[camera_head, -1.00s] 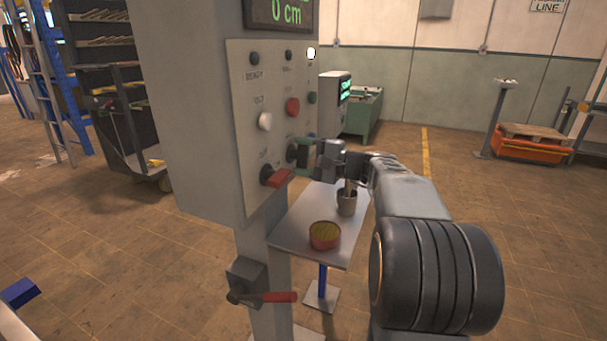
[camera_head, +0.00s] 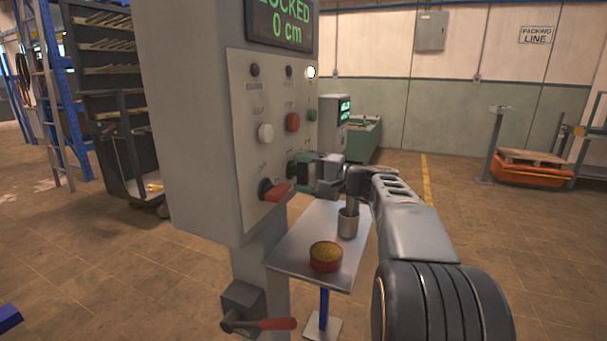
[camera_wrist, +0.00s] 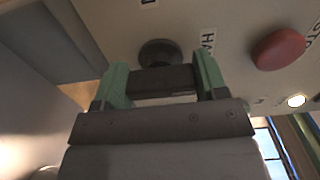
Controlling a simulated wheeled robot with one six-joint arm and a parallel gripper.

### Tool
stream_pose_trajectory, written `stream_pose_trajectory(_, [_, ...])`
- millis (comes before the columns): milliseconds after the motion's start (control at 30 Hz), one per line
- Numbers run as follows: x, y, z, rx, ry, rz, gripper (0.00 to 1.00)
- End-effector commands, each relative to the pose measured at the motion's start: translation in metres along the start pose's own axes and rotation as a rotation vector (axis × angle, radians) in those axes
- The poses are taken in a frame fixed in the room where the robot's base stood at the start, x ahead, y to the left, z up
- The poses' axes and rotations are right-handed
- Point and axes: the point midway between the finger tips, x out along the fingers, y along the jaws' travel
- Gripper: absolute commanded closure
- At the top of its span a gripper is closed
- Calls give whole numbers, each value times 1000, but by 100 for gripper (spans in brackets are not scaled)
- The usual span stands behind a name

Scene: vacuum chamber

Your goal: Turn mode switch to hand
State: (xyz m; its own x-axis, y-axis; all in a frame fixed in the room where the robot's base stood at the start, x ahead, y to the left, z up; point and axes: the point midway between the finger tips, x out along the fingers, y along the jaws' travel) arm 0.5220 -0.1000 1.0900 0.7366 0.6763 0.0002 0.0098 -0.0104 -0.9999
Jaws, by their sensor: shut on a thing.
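The mode switch (camera_wrist: 160,52) has a dark round base and a dark handle, low on the grey control panel (camera_head: 243,125). A partly hidden label starting "HA" is beside it in the wrist view. My gripper (camera_wrist: 162,72) has its green fingers on both sides of the handle and is shut on it. In the head view my gripper (camera_head: 306,168) reaches the panel from the right and largely hides the switch. The handle's exact angle is hard to tell.
Red (camera_head: 293,122) and white (camera_head: 265,132) buttons are above. A display (camera_head: 283,22) reads "LOCKED 0 cm". Below, a small shelf (camera_head: 290,251) holds a red tin (camera_head: 326,257) and a grey cup (camera_head: 348,224).

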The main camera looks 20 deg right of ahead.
Motion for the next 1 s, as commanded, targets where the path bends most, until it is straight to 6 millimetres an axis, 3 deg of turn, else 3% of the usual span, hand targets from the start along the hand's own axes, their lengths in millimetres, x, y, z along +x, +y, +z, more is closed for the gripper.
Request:
stream_pose_trajectory(33, [0,0,0,-3,0,0,58])
stream_pose_trajectory(67, [0,0,0,-3,0,0,31])
stream_pose_trajectory(300, [0,0,0,-2,0,0,8])
stream_pose_trajectory(667, [-9,0,-1,-1,4,0,8])
stream_pose_trajectory(1000, [-74,-1,-1,-2,7,0,8])
